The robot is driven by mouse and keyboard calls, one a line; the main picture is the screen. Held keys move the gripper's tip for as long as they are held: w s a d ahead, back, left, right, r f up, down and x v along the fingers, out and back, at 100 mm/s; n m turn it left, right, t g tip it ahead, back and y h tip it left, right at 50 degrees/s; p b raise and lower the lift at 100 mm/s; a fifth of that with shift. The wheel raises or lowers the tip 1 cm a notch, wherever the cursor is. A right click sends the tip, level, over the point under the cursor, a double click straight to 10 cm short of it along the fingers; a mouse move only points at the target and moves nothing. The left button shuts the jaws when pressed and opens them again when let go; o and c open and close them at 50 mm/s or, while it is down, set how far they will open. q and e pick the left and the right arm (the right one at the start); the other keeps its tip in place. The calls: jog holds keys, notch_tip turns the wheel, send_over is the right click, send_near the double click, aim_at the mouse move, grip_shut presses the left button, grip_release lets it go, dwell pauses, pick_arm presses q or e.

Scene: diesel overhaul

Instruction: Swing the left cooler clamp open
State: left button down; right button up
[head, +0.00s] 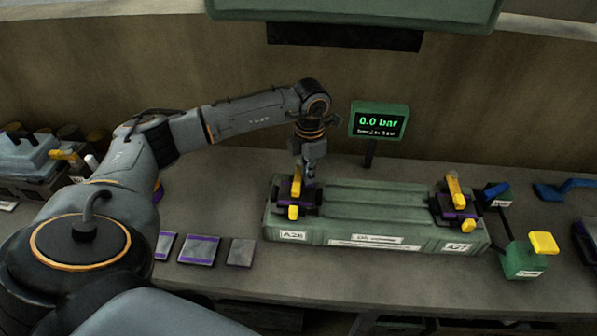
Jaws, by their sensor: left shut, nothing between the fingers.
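A green cooler (375,211) lies on the bench in the head view, with labels along its front. The left cooler clamp (295,195) sits at its left end above the A26 label, a dark and purple block with a yellow handle. The right clamp (456,200) sits at the other end above the A27 label, its yellow handle standing up. My left gripper (309,179) points down at the left clamp, shut and empty, close beside its yellow handle. I cannot tell whether it touches the handle. My right gripper is out of view.
A green display (379,121) reading 0.0 bar stands behind the cooler. Several flat plates (199,250) lie left of the cooler. A grey-blue toolbox (28,158) stands far left.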

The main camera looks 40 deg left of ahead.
aim_at(295, 177)
pick_arm(q)
jog(key=shift+s+a, duration=0.65)
jog(key=shift+s, duration=0.1)
jog(key=shift+s+a, duration=0.35)
jog(key=shift+a, duration=0.3)
jog(key=shift+s+a+b, duration=0.15)
jog(key=shift+a+b, duration=0.15)
jog(key=shift+a, duration=0.55)
jog(key=shift+a, duration=0.7)
